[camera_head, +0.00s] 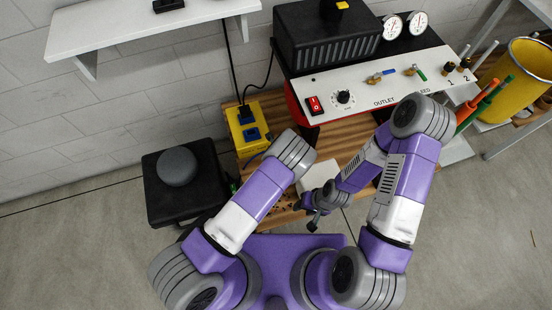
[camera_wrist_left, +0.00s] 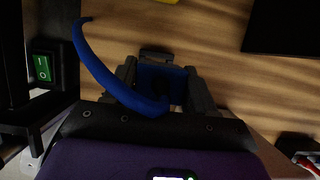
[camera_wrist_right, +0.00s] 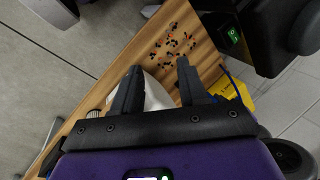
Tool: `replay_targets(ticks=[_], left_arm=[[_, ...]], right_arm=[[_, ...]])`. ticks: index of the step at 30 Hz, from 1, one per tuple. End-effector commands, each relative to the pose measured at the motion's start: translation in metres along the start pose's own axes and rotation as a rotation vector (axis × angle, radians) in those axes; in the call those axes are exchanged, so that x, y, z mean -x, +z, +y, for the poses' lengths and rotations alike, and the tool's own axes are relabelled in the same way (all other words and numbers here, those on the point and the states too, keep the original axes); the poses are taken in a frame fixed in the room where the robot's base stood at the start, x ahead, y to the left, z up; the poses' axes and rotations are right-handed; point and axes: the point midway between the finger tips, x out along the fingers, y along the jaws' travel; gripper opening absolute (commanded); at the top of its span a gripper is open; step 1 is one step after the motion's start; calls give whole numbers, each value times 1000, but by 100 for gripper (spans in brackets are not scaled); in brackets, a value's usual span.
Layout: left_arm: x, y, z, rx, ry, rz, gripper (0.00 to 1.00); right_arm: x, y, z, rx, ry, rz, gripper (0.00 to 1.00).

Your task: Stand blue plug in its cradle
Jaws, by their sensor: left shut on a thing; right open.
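The blue plug (camera_wrist_left: 160,82) is between the fingers of my left gripper (camera_wrist_left: 160,88), which is shut on it, over the wooden bench top. A thick blue cord (camera_wrist_left: 95,68) curves from it up to the left. In the head view my left gripper and the plug are hidden behind my left arm. My right gripper (camera_head: 312,213) is open and empty near the bench's front edge; in the right wrist view (camera_wrist_right: 158,75) its fingers stand apart above a white object (camera_wrist_right: 155,95). I cannot clearly pick out the cradle in any view.
A yellow box (camera_head: 245,142) with blue parts stands at the bench's left. A control panel (camera_head: 375,88) with a red switch and gauges lies behind. A black stool (camera_head: 157,203) holds a grey dome (camera_head: 176,166). Small dark and red bits (camera_wrist_right: 172,45) lie on the wood.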

Motion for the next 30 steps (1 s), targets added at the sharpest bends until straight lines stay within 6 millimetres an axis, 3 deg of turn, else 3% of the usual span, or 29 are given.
replay_targets(ticks=[20,30], left_arm=[[-45,-18,0,6,2,0,22],[-70,-29,0,7,2,0,22]], right_arm=[[-31,-1,12,0,0,0,43],[-57,-2,21,0,0,0,43]])
